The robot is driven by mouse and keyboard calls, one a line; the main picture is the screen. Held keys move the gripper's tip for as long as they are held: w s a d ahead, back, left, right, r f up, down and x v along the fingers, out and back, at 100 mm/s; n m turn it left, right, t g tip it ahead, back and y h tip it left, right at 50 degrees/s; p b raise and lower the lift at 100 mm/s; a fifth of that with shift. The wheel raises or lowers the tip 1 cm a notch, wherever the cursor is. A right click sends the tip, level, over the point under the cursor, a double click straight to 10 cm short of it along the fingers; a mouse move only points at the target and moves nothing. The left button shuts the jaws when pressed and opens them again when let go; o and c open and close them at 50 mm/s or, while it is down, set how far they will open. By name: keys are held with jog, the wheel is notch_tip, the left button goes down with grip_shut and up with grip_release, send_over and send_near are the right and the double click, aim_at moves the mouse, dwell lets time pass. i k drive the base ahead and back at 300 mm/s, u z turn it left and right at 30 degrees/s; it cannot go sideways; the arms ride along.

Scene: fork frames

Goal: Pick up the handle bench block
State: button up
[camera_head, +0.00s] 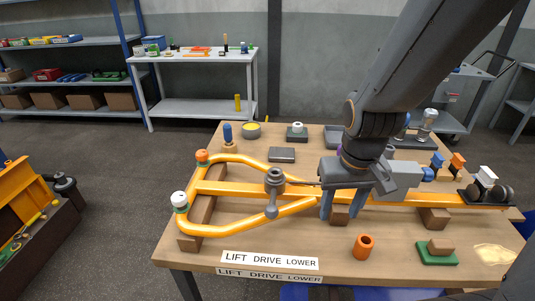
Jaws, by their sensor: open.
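A yellow fork frame (240,190) lies across the wooden bench, raised on brown wooden blocks. One block (339,216) is under the frame's middle, one (435,217) under its right-hand bar, and a long one (194,236) under the looped left end. I cannot tell for sure which is the handle bench block. My gripper (342,213) points down at the frame's middle, fingers open, with the middle block showing between and behind the fingertips. Whether a finger touches the block or the frame is unclear. My arm hides part of the frame and bench behind it.
A grey knobbed lever (273,190) stands close left of my gripper. An orange cylinder (363,246) and a green plate with a brown piece (437,253) lie in front. A black clamp-like part (486,192) is at the right end. The front-left bench top is mostly clear.

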aim_at(439, 252)
jog(key=z, duration=1.2)
jog(key=k, duration=0.45)
jog(key=z, duration=0.1)
jog(key=i, duration=0.5)
jog(key=z, duration=0.45)
jog(key=k, duration=1.2)
jog(key=u, duration=0.15)
jog(key=i, duration=0.7)
jog(key=u, duration=0.6)
